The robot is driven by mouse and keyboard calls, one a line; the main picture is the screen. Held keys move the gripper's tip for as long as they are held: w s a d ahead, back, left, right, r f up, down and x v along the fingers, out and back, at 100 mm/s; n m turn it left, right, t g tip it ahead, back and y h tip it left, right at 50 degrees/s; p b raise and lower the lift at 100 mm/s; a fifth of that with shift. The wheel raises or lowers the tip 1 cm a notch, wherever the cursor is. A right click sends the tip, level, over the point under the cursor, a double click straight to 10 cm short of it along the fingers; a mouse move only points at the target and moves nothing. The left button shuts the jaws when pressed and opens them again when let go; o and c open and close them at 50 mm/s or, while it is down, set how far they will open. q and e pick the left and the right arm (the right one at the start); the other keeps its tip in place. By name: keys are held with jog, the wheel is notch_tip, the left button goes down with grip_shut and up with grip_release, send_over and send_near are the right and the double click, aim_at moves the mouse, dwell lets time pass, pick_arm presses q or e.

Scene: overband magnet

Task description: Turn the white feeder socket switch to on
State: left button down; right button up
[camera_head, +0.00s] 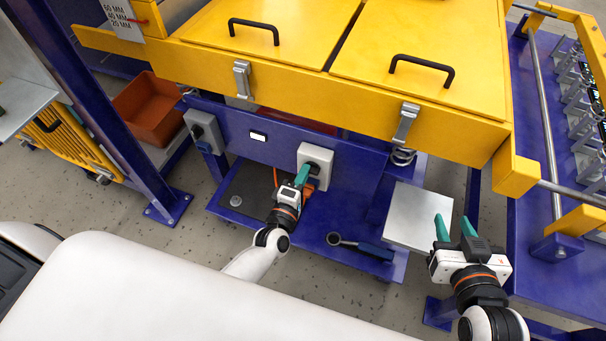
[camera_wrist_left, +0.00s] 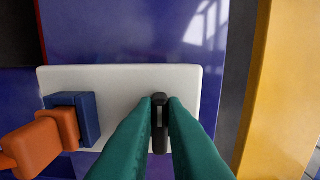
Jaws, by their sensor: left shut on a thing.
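The white feeder socket (camera_head: 320,153) is mounted on the blue frame below the yellow covers. In the left wrist view its white face (camera_wrist_left: 115,82) carries a black switch handle (camera_wrist_left: 159,136) and a blue outlet (camera_wrist_left: 88,118) with an orange plug (camera_wrist_left: 45,140) in it. My left gripper (camera_head: 303,172) is at the socket, with its green fingers (camera_wrist_left: 160,104) shut on the black switch handle. The fingers cover the sides of the handle, and no on or off marking can be read. My right gripper (camera_head: 455,226) is open and empty, above a silver plate.
A grey box with a black knob (camera_head: 203,130) hangs left of the socket. A dark-handled tool (camera_head: 360,246) lies on the blue base. The silver plate (camera_head: 408,205) is at the right. Yellow covers (camera_head: 285,48) overhang the socket. An orange bin (camera_head: 150,108) stands at left.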

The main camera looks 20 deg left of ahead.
pick_arm(q)
jog(key=c, duration=1.5)
grip_release()
